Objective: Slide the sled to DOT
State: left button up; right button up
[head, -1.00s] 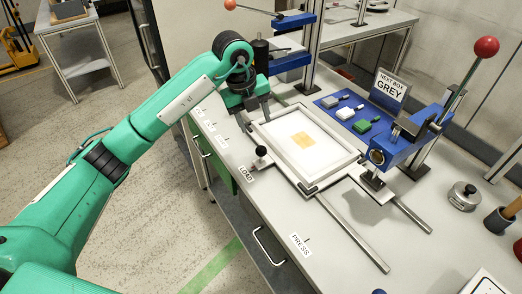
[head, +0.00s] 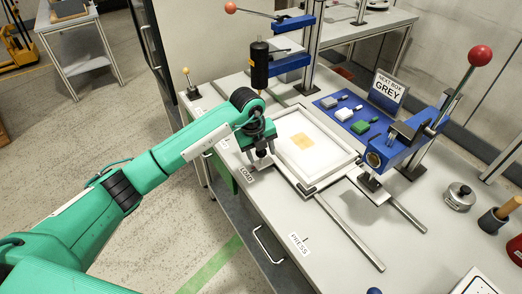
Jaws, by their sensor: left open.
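The sled, a white rectangular frame tray (head: 330,142) with a small orange-yellow square (head: 303,142) inside, sits on metal rails on the bench. Its left front side is beside the LOAD label (head: 247,175). My left gripper (head: 261,158) is open and points down at the sled's near left edge. It is where the black knob stood earlier; the knob is now hidden behind the fingers, and I cannot tell whether they touch it. A PRESS label (head: 299,244) lies further right along the front edge. I cannot read a DOT label; my arm covers the left labels. My right gripper is out of view.
A black cylindrical tool on a blue bracket (head: 290,64) stands behind the sled. A blue lever press (head: 402,146) with a red ball stands to the right, over the rails (head: 350,234). A blue mat (head: 325,104) holds small blocks beside a NEXT BOX GREY sign (head: 388,87).

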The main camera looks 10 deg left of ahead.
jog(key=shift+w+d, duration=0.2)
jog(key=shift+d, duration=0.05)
